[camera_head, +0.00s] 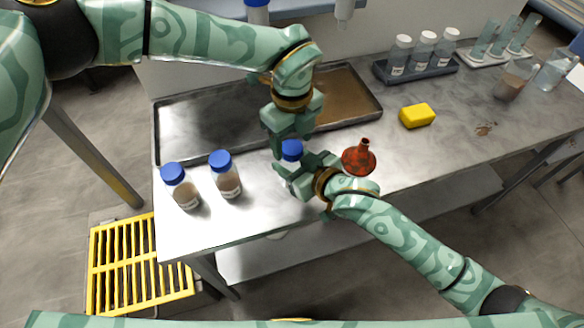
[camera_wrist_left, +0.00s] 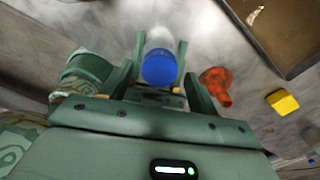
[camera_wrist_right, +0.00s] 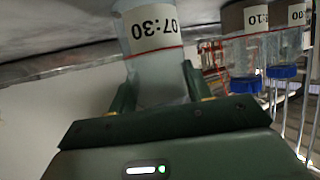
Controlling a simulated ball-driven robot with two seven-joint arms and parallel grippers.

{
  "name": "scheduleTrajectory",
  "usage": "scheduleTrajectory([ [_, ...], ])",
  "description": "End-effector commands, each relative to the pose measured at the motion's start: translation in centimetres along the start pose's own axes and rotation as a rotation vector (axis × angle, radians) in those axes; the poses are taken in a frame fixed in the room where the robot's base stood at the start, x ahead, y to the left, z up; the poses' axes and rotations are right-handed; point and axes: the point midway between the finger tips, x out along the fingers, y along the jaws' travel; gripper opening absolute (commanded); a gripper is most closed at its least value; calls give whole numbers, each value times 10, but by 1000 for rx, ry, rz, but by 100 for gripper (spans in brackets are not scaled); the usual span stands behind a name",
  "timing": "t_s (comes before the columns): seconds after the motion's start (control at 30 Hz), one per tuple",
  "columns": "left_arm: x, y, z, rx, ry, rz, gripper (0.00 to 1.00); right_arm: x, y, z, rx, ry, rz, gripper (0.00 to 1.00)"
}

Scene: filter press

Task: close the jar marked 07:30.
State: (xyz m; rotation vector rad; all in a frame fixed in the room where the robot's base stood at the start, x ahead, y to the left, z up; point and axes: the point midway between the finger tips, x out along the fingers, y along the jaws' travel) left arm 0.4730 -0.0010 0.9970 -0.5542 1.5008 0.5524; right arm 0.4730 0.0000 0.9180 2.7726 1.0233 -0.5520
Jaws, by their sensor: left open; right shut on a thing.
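The jar marked 07:30 (camera_wrist_right: 152,28) is clear with a white label, shown upside down in the right wrist view. My right gripper (camera_wrist_right: 155,85) is shut on it. A blue lid (camera_head: 291,149) sits at the jar's top; I cannot tell whether it is tight. In the left wrist view the lid (camera_wrist_left: 160,67) lies between the spread fingers of my left gripper (camera_wrist_left: 161,45), which is open just above and around it. In the head view, the grippers hide most of the jar.
Two blue-lidded jars, one left (camera_head: 181,186) and one nearer the middle (camera_head: 225,174), stand on the steel table. A red funnel (camera_head: 359,158) is close right of my right gripper. A yellow sponge (camera_head: 417,116) lies farther right. A metal tray (camera_head: 170,140) is behind.

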Motion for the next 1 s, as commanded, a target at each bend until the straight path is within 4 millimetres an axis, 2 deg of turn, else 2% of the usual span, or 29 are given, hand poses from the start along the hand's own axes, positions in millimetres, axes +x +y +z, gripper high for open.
scheduleTrajectory([
  [0.13, 10, 0, 0, 0, -1, 1, 60, 0, 0, 0, 0, 0, 0, 0],
  [0.43, 12, 0, 0, 0, -1, 0, 60, 0, 0, 0, 0, 0, 0, 0],
  [0.47, 12, 0, 0, 0, -1, 0, 55, 0, 0, 0, 0, 0, 0, 0],
  [0.6, 12, 0, 0, 0, -1, 0, 16, 0, 0, 0, 0, 0, 0, 0],
  [0.63, 12, 0, 0, 0, -1, 0, 13, 0, 0, 0, 0, 0, 0, 0],
  [0.87, 12, 0, 0, 46, 0, 0, 13, 0, 0, 0, 0, 0, 0, 0],
  [1.0, 12, 0, 0, 332, 0, 1, 13, 0, 0, 0, 0, 0, 0, 0],
])
